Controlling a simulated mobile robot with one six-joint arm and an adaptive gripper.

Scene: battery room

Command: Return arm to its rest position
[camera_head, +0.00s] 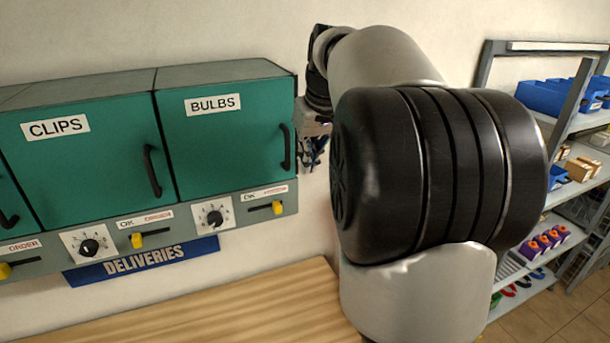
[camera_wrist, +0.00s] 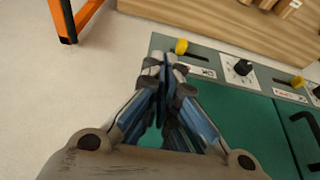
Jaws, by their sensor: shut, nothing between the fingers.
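My arm (camera_head: 385,75) is bent in front of the wall, and its large black joint fills the middle right of the head view. My gripper (camera_wrist: 165,62) shows in the wrist view with its fingertips together and nothing between them. In the head view only part of it (camera_head: 315,150) shows, just right of the BULBS cabinet; the joint hides the rest. In the wrist view the fingers overlap the grey panel edge and green door in the picture; I cannot tell the gap.
The green CLIPS (camera_head: 80,150) and BULBS (camera_head: 225,145) cabinets are shut, with yellow sliders (camera_head: 278,208) and dials (camera_head: 214,217) below. A wooden tabletop (camera_head: 240,305) lies under the DELIVERIES sign (camera_head: 140,260). Shelving (camera_head: 575,125) with bins stands right. An orange frame (camera_wrist: 66,20) shows in the wrist view.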

